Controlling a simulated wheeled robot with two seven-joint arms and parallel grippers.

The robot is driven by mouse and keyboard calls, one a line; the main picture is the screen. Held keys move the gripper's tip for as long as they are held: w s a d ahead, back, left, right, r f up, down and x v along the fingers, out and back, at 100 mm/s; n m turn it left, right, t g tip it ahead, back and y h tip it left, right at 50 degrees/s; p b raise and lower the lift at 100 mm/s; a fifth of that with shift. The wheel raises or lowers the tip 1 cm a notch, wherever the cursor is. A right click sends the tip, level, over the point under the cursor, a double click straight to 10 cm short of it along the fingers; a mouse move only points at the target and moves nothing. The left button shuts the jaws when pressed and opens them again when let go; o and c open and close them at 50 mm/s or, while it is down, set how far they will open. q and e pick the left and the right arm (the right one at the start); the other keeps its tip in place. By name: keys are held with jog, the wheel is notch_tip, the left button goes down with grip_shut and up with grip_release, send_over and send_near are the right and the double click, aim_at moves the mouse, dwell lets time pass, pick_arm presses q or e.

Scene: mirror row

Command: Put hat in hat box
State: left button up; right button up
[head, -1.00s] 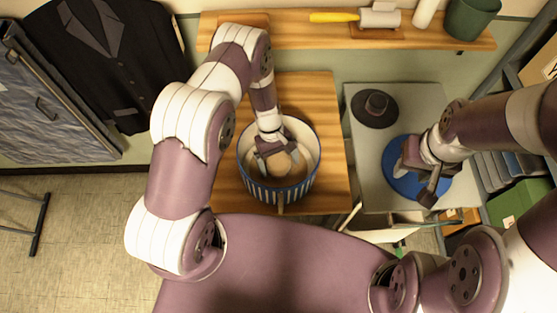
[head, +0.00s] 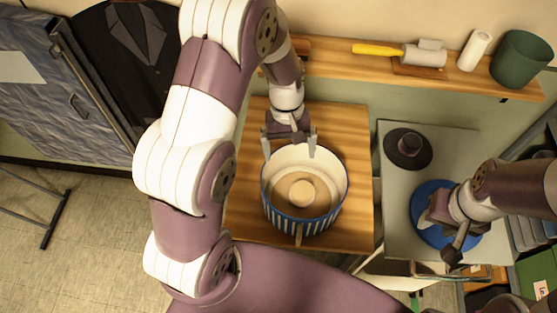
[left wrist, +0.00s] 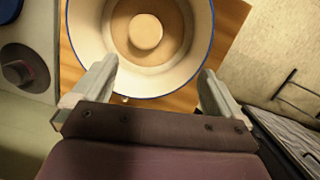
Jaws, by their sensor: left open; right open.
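The hat box (head: 307,217) is a round tub with blue and white stripes and a blue rim, open at the top, on a wooden table. A tan hat (head: 301,193) with a round crown lies inside it, crown up; it also shows in the left wrist view (left wrist: 146,31). My left gripper (head: 290,149) is open and empty above the far rim of the box, apart from the hat. My right gripper (head: 442,222) is open over a flat blue disc (head: 427,236), perhaps the box lid; contact cannot be told.
A dark hat (head: 408,148) lies on the grey table to the right. A wooden shelf (head: 340,65) behind carries a yellow-handled roller (head: 420,55), a white cylinder (head: 474,50) and a green bin (head: 520,60). A dark jacket (head: 130,50) hangs at the left.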

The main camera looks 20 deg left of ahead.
pick_arm(q)
jog(key=s+a+r+m+t+y, duration=0.1)
jog(key=s+a+r+m+t, duration=0.1)
jog(key=s+r+m, duration=0.3)
jog(key=s+r+t, duration=0.1)
jog(key=s+r, duration=0.1)
jog(key=s, duration=0.2)
jog(key=shift+s+a+y, duration=0.2)
jog(key=shift+s+y, duration=0.1)
jog(key=shift+s+r, duration=0.1)
jog(key=shift+s, duration=0.05)
dwell(0.4)
